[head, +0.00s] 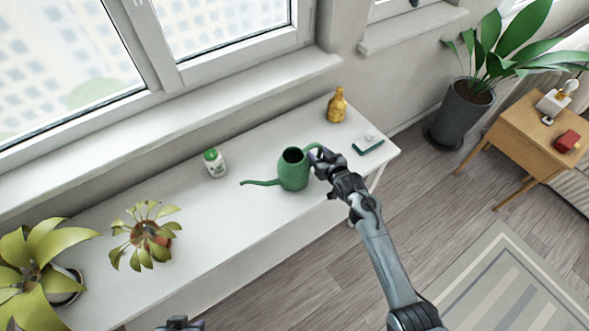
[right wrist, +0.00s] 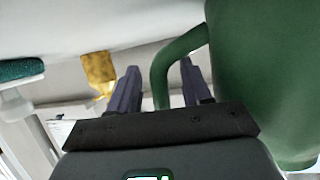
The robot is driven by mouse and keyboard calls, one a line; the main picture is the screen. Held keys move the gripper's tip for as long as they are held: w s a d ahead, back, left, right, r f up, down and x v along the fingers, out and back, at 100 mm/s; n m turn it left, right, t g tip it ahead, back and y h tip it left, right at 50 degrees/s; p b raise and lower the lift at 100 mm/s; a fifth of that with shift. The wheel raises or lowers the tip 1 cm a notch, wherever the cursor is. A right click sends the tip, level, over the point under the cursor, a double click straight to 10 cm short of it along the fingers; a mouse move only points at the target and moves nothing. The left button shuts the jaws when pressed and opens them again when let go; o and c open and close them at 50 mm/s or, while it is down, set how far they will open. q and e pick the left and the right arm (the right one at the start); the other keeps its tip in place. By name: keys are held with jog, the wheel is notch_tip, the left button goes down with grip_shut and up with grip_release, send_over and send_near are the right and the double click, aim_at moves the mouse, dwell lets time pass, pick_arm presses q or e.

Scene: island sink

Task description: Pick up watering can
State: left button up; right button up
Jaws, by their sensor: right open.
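The green watering can (head: 293,174) stands upright on the white table, its spout pointing left and its handle on the right. My right gripper (head: 317,158) is at the handle side of the can. In the right wrist view the can's body (right wrist: 268,80) fills the right edge. There, my right gripper's two dark fingers (right wrist: 160,88) are apart, with the curved green handle showing between them. I cannot tell if either finger touches it. A small dark part at the bottom edge of the head view looks like my left gripper (head: 180,323); its fingers cannot be made out.
On the white table (head: 220,230) are a gold bottle (head: 337,106) and a green-and-white sponge-like item (head: 368,145) near the right end, a white bottle with green cap (head: 214,163) left of the can, and potted plants (head: 147,236) further left. A window sill runs behind.

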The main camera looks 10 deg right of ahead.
grip_shut()
jog(key=shift+r, duration=0.2)
dwell(0.6)
